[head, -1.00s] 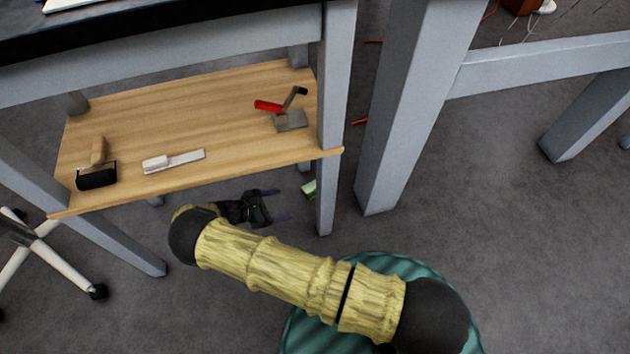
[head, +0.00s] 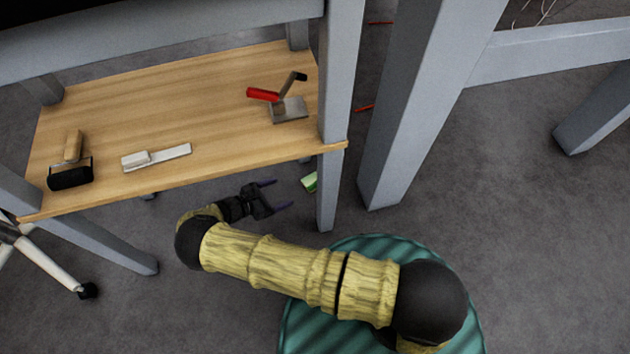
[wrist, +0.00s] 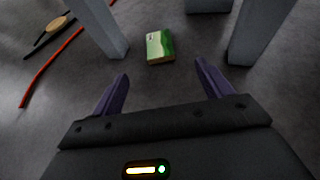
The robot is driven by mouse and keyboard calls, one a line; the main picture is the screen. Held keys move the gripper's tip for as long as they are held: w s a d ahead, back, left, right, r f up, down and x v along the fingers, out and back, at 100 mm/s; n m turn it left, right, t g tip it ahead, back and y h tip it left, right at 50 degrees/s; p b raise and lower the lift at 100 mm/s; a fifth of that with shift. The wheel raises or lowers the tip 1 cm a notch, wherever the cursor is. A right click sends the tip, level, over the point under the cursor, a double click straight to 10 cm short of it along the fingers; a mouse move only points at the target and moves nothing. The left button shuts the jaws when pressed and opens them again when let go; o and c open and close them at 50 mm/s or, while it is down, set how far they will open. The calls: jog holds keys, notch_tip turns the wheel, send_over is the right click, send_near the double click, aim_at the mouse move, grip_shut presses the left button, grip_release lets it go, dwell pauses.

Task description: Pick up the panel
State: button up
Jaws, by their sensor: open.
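The panel appears to be the small green and cream rectangular piece (wrist: 160,46) on the grey floor in the wrist view, ahead of and between my fingers. In the head view it shows as a small green piece (head: 310,181) beside the table leg, under the shelf's front edge. My gripper (head: 279,195) is low near the floor, to the left of the panel. Its purple fingers are apart and empty, with a gap to the panel; the gripper also shows in the wrist view (wrist: 162,86).
A wooden shelf (head: 190,95) above holds a roller (head: 71,170), a white-handled scraper (head: 155,157) and a red-handled tool (head: 280,100). Grey legs (wrist: 97,28) and (wrist: 258,30) flank the panel. A red cable (wrist: 48,68) lies on the floor at left.

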jog(key=b, duration=0.5)
send_near(313, 181)
jog(key=x, duration=0.4)
jog(key=shift+d+r, duration=0.35)
jog(key=shift+r, duration=0.05)
jog(key=shift+w+d, duration=0.15)
jog(key=shift+d, duration=0.1)
jog(key=w+d+f+b, duration=0.1)
jog(key=d+f+b, duration=0.1)
jog(key=b, duration=0.2)
jog(key=shift+w, duration=0.35)
jog(key=shift+b+x, duration=0.65)
jog(key=shift+x, duration=0.3)
jog(key=shift+w+r, duration=0.1)
jog(key=shift+r, duration=0.1)
